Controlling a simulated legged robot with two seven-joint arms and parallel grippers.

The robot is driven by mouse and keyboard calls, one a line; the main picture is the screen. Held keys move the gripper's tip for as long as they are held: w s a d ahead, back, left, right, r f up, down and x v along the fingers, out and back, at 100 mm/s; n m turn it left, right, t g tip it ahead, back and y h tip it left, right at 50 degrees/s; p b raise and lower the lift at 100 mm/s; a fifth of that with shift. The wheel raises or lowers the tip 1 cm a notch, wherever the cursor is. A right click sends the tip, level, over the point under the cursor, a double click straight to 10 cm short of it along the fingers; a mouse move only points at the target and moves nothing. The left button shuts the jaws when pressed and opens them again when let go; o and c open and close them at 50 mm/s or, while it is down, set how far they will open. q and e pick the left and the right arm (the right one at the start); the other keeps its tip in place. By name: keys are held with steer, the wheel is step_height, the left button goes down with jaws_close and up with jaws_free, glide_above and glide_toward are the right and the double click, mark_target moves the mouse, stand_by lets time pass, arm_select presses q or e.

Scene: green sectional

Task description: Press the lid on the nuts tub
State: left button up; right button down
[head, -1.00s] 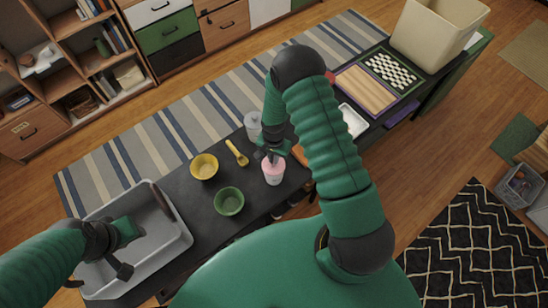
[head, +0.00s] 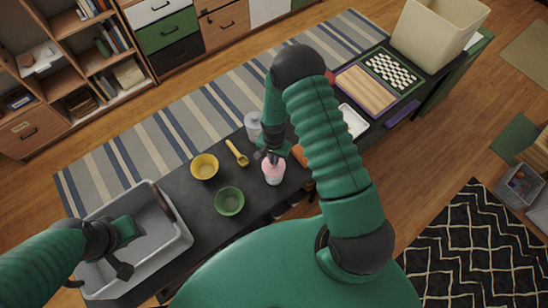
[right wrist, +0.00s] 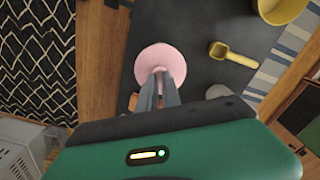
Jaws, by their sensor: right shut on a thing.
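The nuts tub (head: 273,179) is a small pale tub standing upright near the front edge of the dark table. A round pink lid (right wrist: 150,59) is over its top; in the head view the pink lid (head: 271,168) appears on or right at the rim, but I cannot tell if it is fully seated. My right gripper (head: 272,157) is above the tub, and in the right wrist view its fingers (right wrist: 160,72) are close together on the middle of the lid. My left gripper (head: 128,231) hangs over the grey bin at the left; its fingers do not show clearly.
The grey bin (head: 182,238) fills the table's left end. A white tray (head: 353,121) lies to the right, partly behind my right arm.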

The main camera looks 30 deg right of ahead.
steer(key=shift+w+r+p, duration=0.2)
steer(key=shift+r+p, duration=0.55)
steer(key=shift+r, duration=0.3)
steer(key=shift+s+r+p, duration=0.1)
steer(key=shift+r+p, duration=0.75)
steer(key=shift+r, duration=0.5)
steer(key=shift+d+r+p, duration=0.1)
steer(key=shift+r+p, duration=0.6)
steer(key=shift+r, duration=0.25)
steer(key=s+a+r+n+t+b, duration=0.1)
steer(key=s+a+r+n+b, duration=0.1)
steer(key=b, duration=0.7)
steer(key=s+a+r+n+t+b, duration=0.1)
steer(key=s+a+r+n+b, duration=0.1)
steer(key=s+a+n+b, duration=0.3)
steer(key=s+n+b, duration=0.2)
steer(key=n+b, duration=0.2)
steer(key=b, duration=0.1)
steer(key=shift+r+t, duration=0.3)
steer(key=shift+r, duration=0.05)
